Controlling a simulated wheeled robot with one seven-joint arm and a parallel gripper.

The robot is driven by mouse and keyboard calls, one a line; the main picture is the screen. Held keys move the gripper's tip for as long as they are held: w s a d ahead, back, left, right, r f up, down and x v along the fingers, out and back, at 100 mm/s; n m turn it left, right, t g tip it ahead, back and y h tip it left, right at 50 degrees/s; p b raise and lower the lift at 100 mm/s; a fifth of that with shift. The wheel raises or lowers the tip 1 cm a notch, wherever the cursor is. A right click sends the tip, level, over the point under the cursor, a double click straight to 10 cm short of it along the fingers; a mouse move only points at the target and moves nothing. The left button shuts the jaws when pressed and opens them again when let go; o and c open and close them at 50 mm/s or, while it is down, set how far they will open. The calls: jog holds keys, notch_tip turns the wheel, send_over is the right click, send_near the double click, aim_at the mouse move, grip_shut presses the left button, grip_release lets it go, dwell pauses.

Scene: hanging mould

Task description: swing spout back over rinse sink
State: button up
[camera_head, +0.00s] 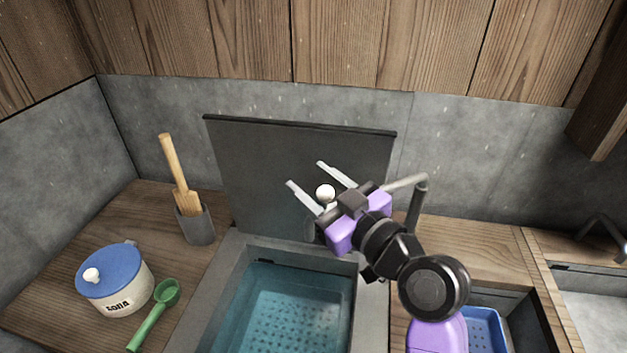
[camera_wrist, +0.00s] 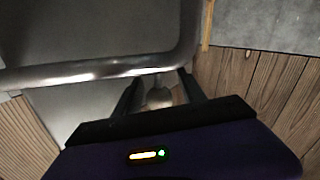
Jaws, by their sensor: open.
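The grey metal spout (camera_head: 418,198) rises behind the sinks, and its arm reaches left, partly hidden behind my gripper. In the wrist view the spout tube (camera_wrist: 85,72) crosses the picture and bends upward at the right. A white round knob (camera_head: 325,192) shows between my fingers, and a pale knob (camera_wrist: 158,97) shows there in the wrist view. My gripper (camera_head: 307,175) is open around the knob; I cannot tell if the fingers touch it. Which is the rinse sink is not marked.
A dark upright lid (camera_head: 250,165) stands behind the left sink. A soda jar (camera_head: 118,285), a green scoop (camera_head: 152,315) and a holder (camera_head: 195,225) with a wooden paddle are at the left. A faucet (camera_head: 603,240) is at the far right.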

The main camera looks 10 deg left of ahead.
grip_shut()
dwell(1.4)
